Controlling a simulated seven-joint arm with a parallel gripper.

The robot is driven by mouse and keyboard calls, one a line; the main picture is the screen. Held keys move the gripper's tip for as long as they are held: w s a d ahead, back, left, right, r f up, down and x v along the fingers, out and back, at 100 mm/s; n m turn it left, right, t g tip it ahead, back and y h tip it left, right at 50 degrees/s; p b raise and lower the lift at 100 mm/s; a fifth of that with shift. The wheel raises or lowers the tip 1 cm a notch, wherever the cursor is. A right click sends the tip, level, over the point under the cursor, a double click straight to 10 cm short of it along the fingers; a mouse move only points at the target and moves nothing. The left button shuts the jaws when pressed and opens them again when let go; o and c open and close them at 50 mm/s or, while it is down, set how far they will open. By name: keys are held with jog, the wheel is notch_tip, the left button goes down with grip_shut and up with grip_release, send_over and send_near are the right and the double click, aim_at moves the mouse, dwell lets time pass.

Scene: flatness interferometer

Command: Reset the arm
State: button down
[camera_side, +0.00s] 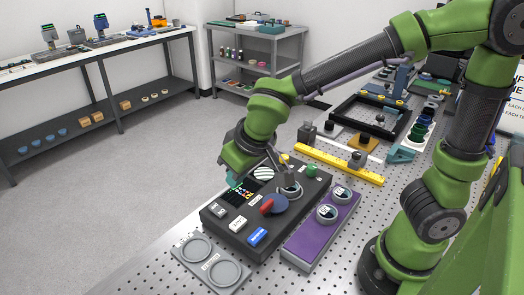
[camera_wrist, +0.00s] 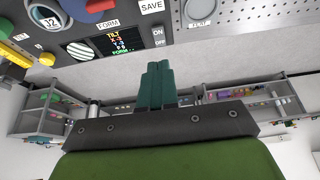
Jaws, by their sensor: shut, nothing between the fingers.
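My gripper (camera_side: 233,181) hangs over the left back edge of the black control box (camera_side: 238,221) in the side view, with its teal fingertips near the small dark screen (camera_side: 239,193). In the wrist view the teal fingers (camera_wrist: 157,84) are pressed together with nothing between them. Whether the tips touch the box cannot be told. The wrist view shows the screen (camera_wrist: 121,43) with "TILT" and "FORM" text, beside a striped disc (camera_wrist: 81,50). My arm is bent forward over the bench.
A purple panel (camera_side: 322,228) with two dials and a grey plate (camera_side: 213,264) with two round recesses flank the box. A yellow bar (camera_side: 340,162) and black frame (camera_side: 369,117) lie behind it. A long side bench (camera_side: 95,50) and shelf unit (camera_side: 257,45) stand across the floor.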

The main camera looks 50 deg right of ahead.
jog(key=s+d+r+m+t+y, duration=0.2)
jog(key=s+d+r+m, duration=0.2)
jog(key=s+d, duration=0.6)
notch_tip(320, 180, up, 3)
jog(key=shift+f, duration=0.1)
